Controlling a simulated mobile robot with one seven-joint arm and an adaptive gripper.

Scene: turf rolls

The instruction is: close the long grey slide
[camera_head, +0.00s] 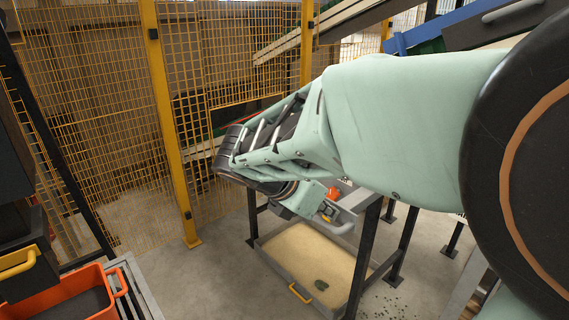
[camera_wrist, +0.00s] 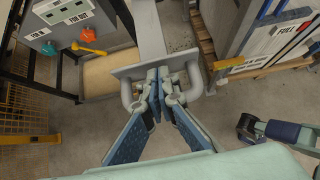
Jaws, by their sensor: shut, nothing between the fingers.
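The long grey slide (camera_wrist: 150,28) shows in the wrist view as a grey bar running from the top edge to a wide grey end plate (camera_wrist: 124,74) with a rounded grey handle (camera_wrist: 128,97). My gripper (camera_wrist: 162,84) has its blue-grey fingers together in front of the plate, between the two sides of the handle. I cannot tell whether they touch the plate. In the head view the grey handle (camera_head: 342,226) shows below my arm; the slide behind it is mostly hidden. My gripper (camera_head: 318,206) is partly hidden there by my own wrist.
A sand-coloured tray (camera_head: 262,244) with a yellow handle sits low in a dark frame. A board marked "FULL" (camera_wrist: 285,38) stands right. Yellow mesh fence (camera_head: 172,130) and orange crate (camera_head: 107,312) are left.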

